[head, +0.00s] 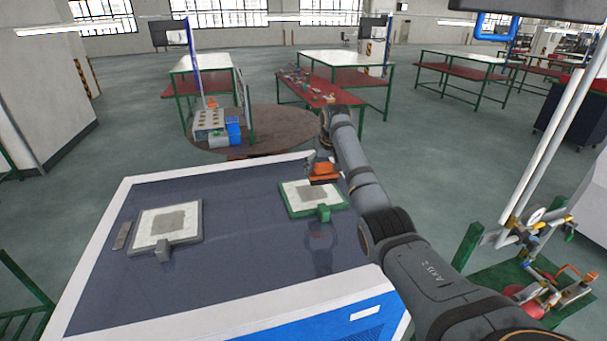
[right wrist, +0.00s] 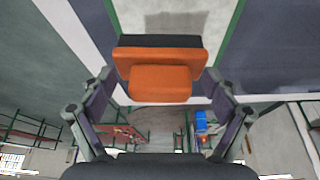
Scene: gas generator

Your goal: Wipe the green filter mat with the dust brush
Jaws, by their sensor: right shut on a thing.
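The green filter mat (head: 294,204) lies on the dark top of the generator, right of its middle. It has a green frame and a pale pad with a grey dusty patch (head: 312,194). My right gripper (head: 322,168) is at the mat's far edge. In the right wrist view my right gripper (right wrist: 160,88) is shut on the orange dust brush (right wrist: 160,82). The brush's dark bristle side (right wrist: 160,42) faces the pad; whether it touches is hard to tell. The brush also shows in the head view (head: 324,173). My left gripper is not in view.
A grey-framed filter mat (head: 146,218) with a grey patch lies at the left of the generator top (head: 235,240). A small grey bar (head: 122,235) lies beside it. The top between the two mats is clear. Pipes and valves (head: 545,285) stand at the right.

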